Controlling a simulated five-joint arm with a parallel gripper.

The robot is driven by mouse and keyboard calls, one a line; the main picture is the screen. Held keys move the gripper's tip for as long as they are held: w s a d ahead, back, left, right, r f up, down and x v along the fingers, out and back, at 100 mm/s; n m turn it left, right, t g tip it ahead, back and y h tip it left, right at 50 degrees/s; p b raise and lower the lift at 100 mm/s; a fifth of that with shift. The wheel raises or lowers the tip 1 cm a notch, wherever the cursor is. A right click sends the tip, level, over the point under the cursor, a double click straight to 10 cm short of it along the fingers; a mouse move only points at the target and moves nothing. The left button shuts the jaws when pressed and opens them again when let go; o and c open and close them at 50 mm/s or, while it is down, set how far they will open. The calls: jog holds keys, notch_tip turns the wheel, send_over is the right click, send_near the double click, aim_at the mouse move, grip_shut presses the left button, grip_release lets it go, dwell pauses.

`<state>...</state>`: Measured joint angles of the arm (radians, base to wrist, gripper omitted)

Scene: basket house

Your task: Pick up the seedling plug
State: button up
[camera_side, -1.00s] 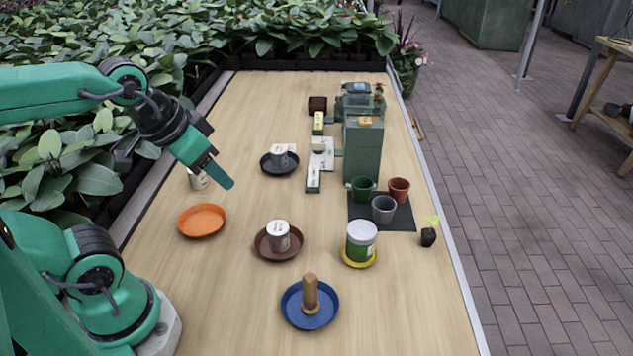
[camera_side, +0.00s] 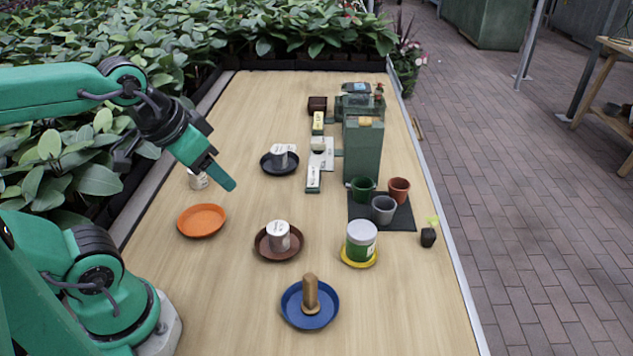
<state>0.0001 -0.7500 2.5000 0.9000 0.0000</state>
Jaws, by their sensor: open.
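The seedling plug (camera_side: 428,237) is a small dark block of soil with a pale yellow-green sprout on top. It stands upright at the right edge of the table, right of the dark mat. My gripper (camera_side: 226,182) is open and empty. It hangs above the left part of the table, above and behind the orange saucer, far to the left of the seedling plug. Only one green fingertip shows clearly; the other is hidden.
Between gripper and plug stand a brown saucer (camera_side: 262,252) with a white cup, a white-and-green tub (camera_side: 361,240) on a yellow saucer, and several pots on a dark mat (camera_side: 403,223). A blue saucer (camera_side: 291,313) holds a wooden tool. A tall green box (camera_side: 362,150) stands behind. The front right is clear.

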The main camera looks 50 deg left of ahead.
jog(key=w+d+r+m+g, duration=0.1)
jog(key=w+r, duration=0.1)
jog(key=w, duration=0.3)
jog(key=w+d+r+m, duration=0.1)
jog(key=w+d+r, duration=0.15)
jog(key=w, duration=0.35)
jog(key=m+g, duration=0.5)
jog(key=m, duration=0.1)
send_over(430, 232)
notch_tip(430, 232, down, 20)
jog(key=shift+d+f, duration=0.1)
jog(key=shift+f, duration=0.2)
jog(key=shift+f, duration=0.1)
jog(key=shift+f, duration=1.25)
